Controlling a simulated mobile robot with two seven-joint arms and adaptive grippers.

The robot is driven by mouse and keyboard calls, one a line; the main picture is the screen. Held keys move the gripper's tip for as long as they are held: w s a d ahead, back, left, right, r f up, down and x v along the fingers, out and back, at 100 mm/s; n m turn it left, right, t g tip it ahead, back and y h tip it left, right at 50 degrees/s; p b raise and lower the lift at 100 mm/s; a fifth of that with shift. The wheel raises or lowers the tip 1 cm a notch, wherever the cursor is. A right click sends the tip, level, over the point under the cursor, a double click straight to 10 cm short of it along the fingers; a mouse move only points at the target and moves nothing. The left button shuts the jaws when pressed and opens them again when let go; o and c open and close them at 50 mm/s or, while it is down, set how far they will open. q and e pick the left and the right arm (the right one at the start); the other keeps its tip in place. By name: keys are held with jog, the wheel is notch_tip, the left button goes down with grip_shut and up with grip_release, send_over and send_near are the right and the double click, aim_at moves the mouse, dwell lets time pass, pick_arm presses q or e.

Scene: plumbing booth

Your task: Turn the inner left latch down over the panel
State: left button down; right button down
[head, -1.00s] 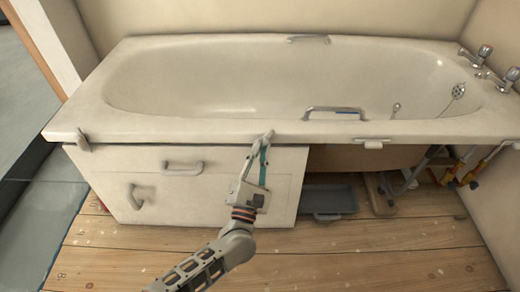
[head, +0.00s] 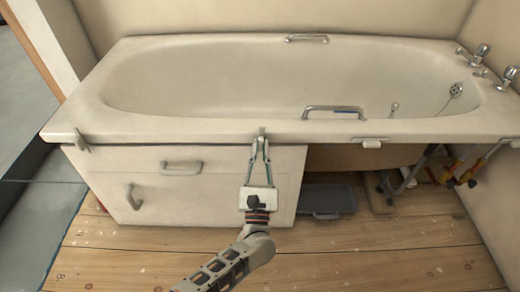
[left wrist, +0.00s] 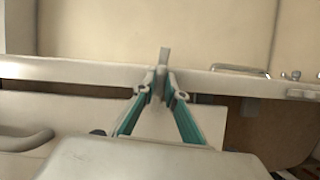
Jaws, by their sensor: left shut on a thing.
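The inner left latch (head: 262,131) is a small grey lever on the front rim of the bath, at the right part of the white panel (head: 225,195). My left gripper (head: 262,143) is shut on it from below. In the left wrist view the latch (left wrist: 164,56) stands close to upright between the two fingertips (left wrist: 160,88), its end sticking out above them. The fingers hide its lower part. The panel sits under the left part of the bath rim. My right gripper is in neither view.
A further latch (head: 372,143) lies level above the open space right of the panel. A grey tray (head: 327,200) and pipes (head: 425,165) are under the bath. The wooden floor (head: 370,260) in front is clear.

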pick_arm(q)
jog(key=c, duration=2.1)
grip_release()
